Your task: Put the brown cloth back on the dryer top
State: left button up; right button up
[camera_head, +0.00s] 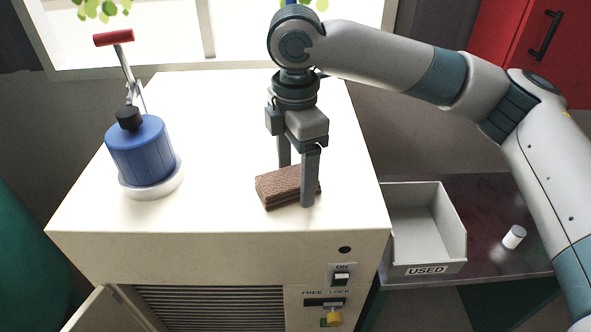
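The brown cloth (279,188), a folded block-like bundle, lies on the white dryer top (220,225), right of its middle. My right gripper (297,187) points straight down over it, with one finger on the cloth's near right side and the other behind it. The fingers are apart with the cloth between them; whether they press on it is hard to tell. The cloth appears to rest on the top. My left gripper is not in view.
A blue canister (142,152) with a red-handled lever stands on the dryer top's left. A grey bin labelled USED (434,268) and a small white cylinder (513,237) are on the dark table at right. The dryer's front has a switch and lock panel (333,290).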

aim_at(296, 176)
dwell(0.3)
jog(key=shift+r, duration=0.5)
notch_tip(296, 176, up, 11)
jog(key=b, duration=0.3)
dwell(0.4)
